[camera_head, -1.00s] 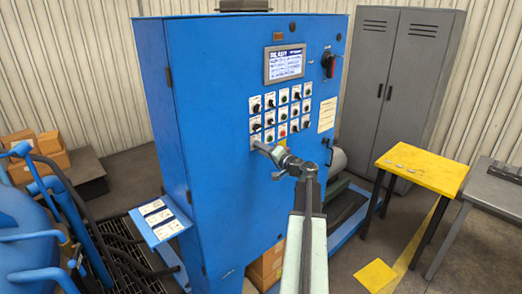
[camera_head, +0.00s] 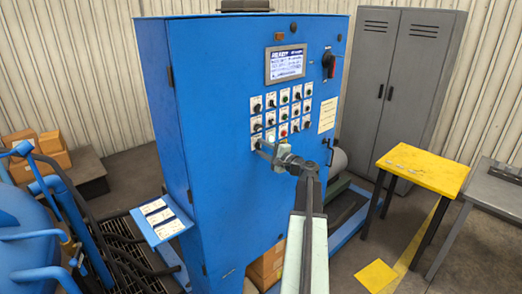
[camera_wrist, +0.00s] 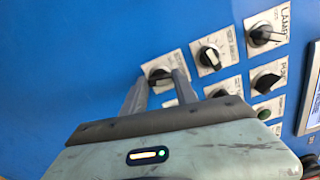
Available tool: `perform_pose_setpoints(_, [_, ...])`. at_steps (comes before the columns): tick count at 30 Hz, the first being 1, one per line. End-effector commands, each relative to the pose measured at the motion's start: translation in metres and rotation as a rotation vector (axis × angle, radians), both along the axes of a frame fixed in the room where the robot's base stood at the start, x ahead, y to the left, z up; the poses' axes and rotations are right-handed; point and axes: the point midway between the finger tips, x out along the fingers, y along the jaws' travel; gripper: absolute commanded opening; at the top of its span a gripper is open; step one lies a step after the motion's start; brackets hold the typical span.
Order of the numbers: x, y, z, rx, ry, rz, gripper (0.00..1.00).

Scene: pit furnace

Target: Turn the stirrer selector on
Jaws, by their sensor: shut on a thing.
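The stirrer selector seems to be the lower-left knob on the blue cabinet's panel; its label cannot be read. In the wrist view this selector (camera_wrist: 159,72), on a white plate, sits between the tips of my two fingers. My gripper (camera_wrist: 161,78) is shut on it, and the fingers hide part of the knob. In the head view my gripper (camera_head: 260,145) reaches the lower-left corner of the switch group and covers this selector. I cannot tell the knob's exact pointer angle.
Other knobs sit close by, including one just right (camera_wrist: 209,56) and the lamp knob (camera_wrist: 265,36). A screen (camera_head: 285,64) and a red-black main switch (camera_head: 328,64) are above. A yellow table (camera_head: 424,172) stands to the right.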

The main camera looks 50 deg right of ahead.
Motion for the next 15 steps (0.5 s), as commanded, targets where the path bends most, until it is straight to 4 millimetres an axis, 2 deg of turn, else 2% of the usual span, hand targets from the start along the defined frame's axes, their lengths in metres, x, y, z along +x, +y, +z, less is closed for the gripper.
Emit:
perform_pose_setpoints(6, [-0.0002, -0.0031, 0.0018, 0.165, -0.017, -0.007, 0.00])
perform_pose_setpoints(15, [-0.0006, -0.0036, 0.0016, 0.301, -0.026, -0.008, 0.00])
